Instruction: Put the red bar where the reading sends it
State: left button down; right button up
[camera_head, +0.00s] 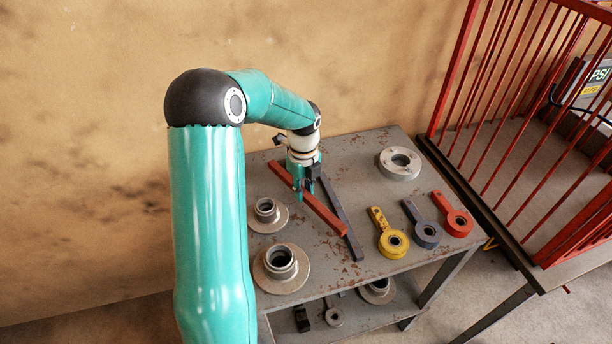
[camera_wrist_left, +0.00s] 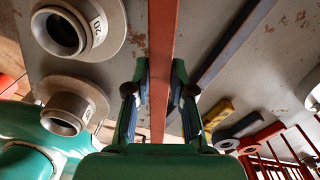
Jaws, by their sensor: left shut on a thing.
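The red bar (camera_head: 322,213) lies diagonally above or on the grey table; I cannot tell whether it touches the top. My left gripper (camera_head: 304,190) reaches down over it and is shut on it near its middle. In the left wrist view the red bar (camera_wrist_left: 163,40) runs between the two fingers of my left gripper (camera_wrist_left: 159,92). A box marked PSI (camera_head: 598,75) stands behind the red cage at the right edge; no reading on it is legible. My right gripper is out of view.
A dark blue-grey bar (camera_head: 350,232) lies beside the red bar. Two flanged hubs (camera_head: 280,265) (camera_head: 267,212), a pale ring (camera_head: 400,163) and yellow (camera_head: 390,238), dark (camera_head: 425,232) and red (camera_head: 457,220) ring-ended levers stand on the table (camera_head: 345,160). A red barred cage (camera_head: 500,110) borders its right.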

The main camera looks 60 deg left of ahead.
aim_at(304, 212)
pick_arm(q)
jog(key=shift+f, duration=3.05)
jog(key=c, duration=1)
grip_release()
jog(key=shift+f, duration=0.1)
notch_tip(304, 212, up, 12)
jog(key=shift+r, duration=0.1)
